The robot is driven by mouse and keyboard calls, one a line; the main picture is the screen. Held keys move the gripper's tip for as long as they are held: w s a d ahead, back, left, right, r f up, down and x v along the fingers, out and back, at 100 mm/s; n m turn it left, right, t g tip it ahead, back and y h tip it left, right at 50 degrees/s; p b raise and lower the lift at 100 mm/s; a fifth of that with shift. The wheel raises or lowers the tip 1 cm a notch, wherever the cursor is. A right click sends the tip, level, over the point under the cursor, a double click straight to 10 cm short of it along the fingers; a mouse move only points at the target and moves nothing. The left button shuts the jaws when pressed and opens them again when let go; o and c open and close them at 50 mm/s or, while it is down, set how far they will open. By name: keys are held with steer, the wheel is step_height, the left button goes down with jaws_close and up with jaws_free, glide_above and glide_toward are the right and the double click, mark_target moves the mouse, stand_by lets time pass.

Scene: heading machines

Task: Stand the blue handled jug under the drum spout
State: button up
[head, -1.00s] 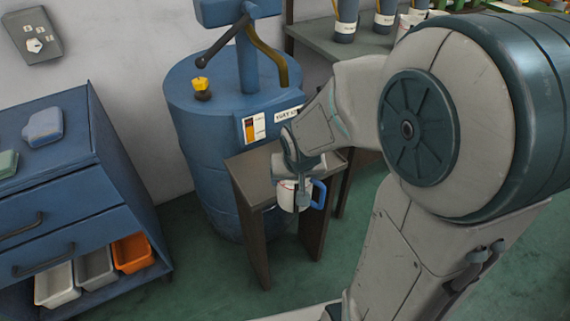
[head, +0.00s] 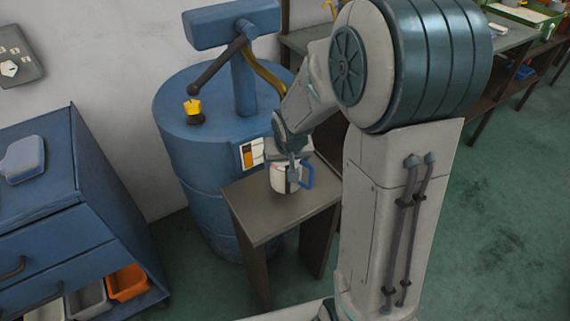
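The jug (head: 278,180) has a white body and a blue handle (head: 308,177) on its right. My gripper (head: 292,172) is on it from above, with a finger against its near side, and appears shut on it. The jug is upright over the small dark stand (head: 252,217); I cannot tell whether its base touches the top. The blue drum (head: 205,150) is behind the stand, with a pump head on top. The drum's spout, a brownish-yellow curved pipe (head: 268,72), runs down to the right; my arm hides its lower end.
A blue drawer cabinet (head: 105,190) stands at the left with bins (head: 127,283) in its lower shelf. A bench (head: 305,38) is behind my arm. The front part of the stand top is bare. Green floor is open at the right.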

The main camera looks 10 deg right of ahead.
steer(key=shift+d+f+b, duration=0.1)
steer(key=shift+f+b, duration=0.7)
steer(key=shift+f, duration=0.65)
steer(key=shift+f, duration=0.15)
steer(key=o, duration=1)
